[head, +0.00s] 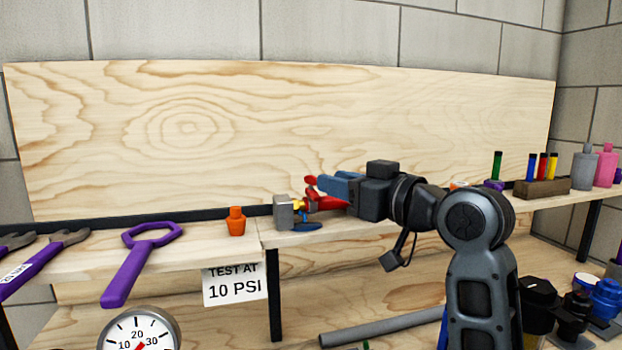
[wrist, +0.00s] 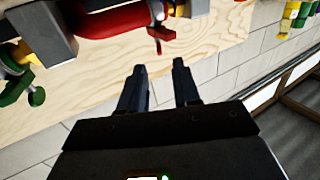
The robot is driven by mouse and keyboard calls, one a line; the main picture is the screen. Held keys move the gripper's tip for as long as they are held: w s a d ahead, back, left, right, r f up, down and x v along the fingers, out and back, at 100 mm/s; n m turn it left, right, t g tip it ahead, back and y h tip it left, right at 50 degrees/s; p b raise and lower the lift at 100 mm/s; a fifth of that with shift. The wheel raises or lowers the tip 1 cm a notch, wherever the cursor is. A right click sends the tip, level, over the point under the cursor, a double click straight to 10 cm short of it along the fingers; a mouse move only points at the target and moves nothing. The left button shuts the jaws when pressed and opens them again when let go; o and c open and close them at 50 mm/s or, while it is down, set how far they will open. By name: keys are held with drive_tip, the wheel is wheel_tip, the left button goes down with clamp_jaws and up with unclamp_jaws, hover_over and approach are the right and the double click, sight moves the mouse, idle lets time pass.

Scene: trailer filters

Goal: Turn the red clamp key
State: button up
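The red clamp key (wrist: 160,37) is a small T-shaped piece at the end of a red cylinder (wrist: 108,20) in the wrist view. In the head view a red tip (head: 311,181) shows just left of my fingers, above a red body (head: 328,204) joined to a grey block (head: 284,212). My gripper (head: 322,186) points left at the red parts. In the wrist view my gripper (wrist: 160,67) has its two fingers apart with nothing between them. The key lies just beyond the fingertips, roughly in line with the gap; contact is not visible.
A blue handle (head: 308,226) sits below the block. A wooden rack (head: 541,188) with coloured tubes is at right. In the wrist view a green handle (wrist: 36,96) shows left.

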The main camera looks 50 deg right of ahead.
sight(311, 176)
drive_tip(key=w, duration=0.4)
drive_tip(key=w+d, duration=0.1)
drive_tip(key=w, duration=0.2)
clamp_jaws()
idle(0.3)
